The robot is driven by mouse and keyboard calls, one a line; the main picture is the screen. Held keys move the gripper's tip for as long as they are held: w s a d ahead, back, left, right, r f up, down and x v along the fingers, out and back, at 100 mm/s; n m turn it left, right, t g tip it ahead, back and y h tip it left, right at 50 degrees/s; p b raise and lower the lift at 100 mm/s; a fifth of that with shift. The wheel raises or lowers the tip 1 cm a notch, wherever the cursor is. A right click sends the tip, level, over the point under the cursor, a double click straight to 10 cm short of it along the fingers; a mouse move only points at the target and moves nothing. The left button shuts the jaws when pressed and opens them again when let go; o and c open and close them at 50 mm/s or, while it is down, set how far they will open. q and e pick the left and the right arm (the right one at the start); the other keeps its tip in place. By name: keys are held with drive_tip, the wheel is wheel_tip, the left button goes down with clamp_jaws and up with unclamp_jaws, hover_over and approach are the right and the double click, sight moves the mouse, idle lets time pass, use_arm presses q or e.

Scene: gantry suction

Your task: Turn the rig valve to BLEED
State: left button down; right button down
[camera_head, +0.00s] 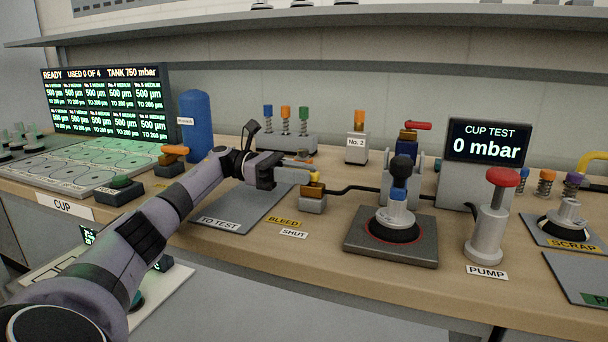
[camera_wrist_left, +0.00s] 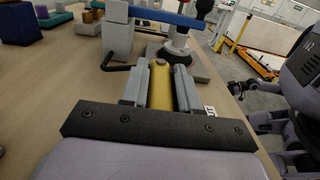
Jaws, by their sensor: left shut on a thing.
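The rig valve (camera_head: 312,204) is a small grey block with an orange-brown top and a yellow lever, standing on the bench in the middle of the head view. The BLEED label (camera_head: 284,221) and the SHUT label (camera_head: 294,234) lie in front of it. My left gripper (camera_head: 290,177) is shut on the yellow lever from the left. In the left wrist view the yellow lever (camera_wrist_left: 160,84) lies between the two fingers. The lever's exact angle is partly hidden by the gripper. A dark gripper, seemingly my right one (camera_wrist_left: 240,88), shows small at the right of the wrist view.
A cup test stand (camera_head: 391,250) with a black-knobbed post and the red-topped pump (camera_head: 488,240) stand to the right. The cup test display (camera_head: 487,142) reads 0 mbar. A grey TO TEST plate (camera_head: 236,212) lies beneath my left arm. A blue tank (camera_head: 196,130) stands behind.

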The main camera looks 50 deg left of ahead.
use_arm(q)
drive_tip(key=shift+r, duration=0.1)
drive_tip(key=c, duration=0.9)
unclamp_jaws()
drive_tip(key=shift+v, duration=3.55)
